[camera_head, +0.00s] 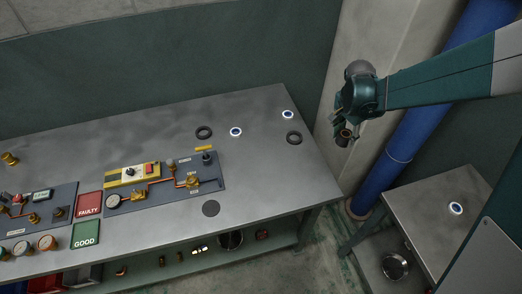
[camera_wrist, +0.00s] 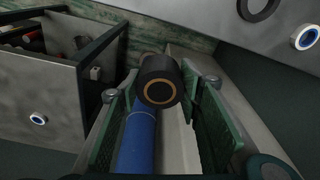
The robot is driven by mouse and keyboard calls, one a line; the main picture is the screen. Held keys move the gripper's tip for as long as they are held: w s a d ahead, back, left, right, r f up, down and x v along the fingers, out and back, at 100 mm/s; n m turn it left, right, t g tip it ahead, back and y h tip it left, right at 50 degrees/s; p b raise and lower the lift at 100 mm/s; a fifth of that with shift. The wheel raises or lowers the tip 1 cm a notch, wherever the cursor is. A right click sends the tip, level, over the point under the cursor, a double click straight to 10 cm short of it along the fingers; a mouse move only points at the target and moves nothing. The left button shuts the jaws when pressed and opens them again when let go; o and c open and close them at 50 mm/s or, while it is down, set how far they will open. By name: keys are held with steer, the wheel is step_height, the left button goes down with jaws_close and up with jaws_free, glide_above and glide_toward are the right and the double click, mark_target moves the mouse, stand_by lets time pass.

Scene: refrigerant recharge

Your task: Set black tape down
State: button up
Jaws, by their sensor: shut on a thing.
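The black tape (camera_head: 343,138) is a short dark roll with a tan-brown core ring. It also shows in the wrist view (camera_wrist: 160,78), where the tan ring faces the camera between the two green finger pads. My gripper (camera_head: 347,126) is shut on it and holds it in the air, just off the right end of the grey workbench (camera_head: 265,175) in the head view. In the wrist view my gripper (camera_wrist: 160,105) has a finger on each side of the roll. Nothing visible supports the tape from below.
Two dark rings (camera_head: 204,132) (camera_head: 294,138), two white-blue rings (camera_head: 236,132) (camera_head: 288,114) and a dark disc (camera_head: 211,208) lie on the bench's right part. A smaller table (camera_head: 420,205) stands lower right with a white-blue ring (camera_head: 456,209). A blue pipe (camera_head: 405,145) rises behind my gripper.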

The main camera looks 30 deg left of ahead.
steer(key=s+a+n, duration=0.2)
steer(key=s+a, duration=0.1)
steer(key=a, duration=0.5)
steer(key=s+a+n, duration=0.1)
steer(key=s+a, duration=0.1)
steer(key=a, duration=0.6)
steer(key=r+n+p, duration=0.1)
steer(key=n, duration=0.2)
glide_above(261, 149)
steer(key=shift+s+y, duration=0.35)
steer(key=shift+y, duration=0.05)
steer(key=shift+d+f, duration=0.1)
steer(key=shift+f, duration=0.05)
steer(key=shift+f, duration=3)
steer(key=shift+f, duration=0.1)
steer(key=shift+f, duration=1.75)
steer(key=shift+f+b, duration=0.1)
steer(key=shift+b, duration=0.25)
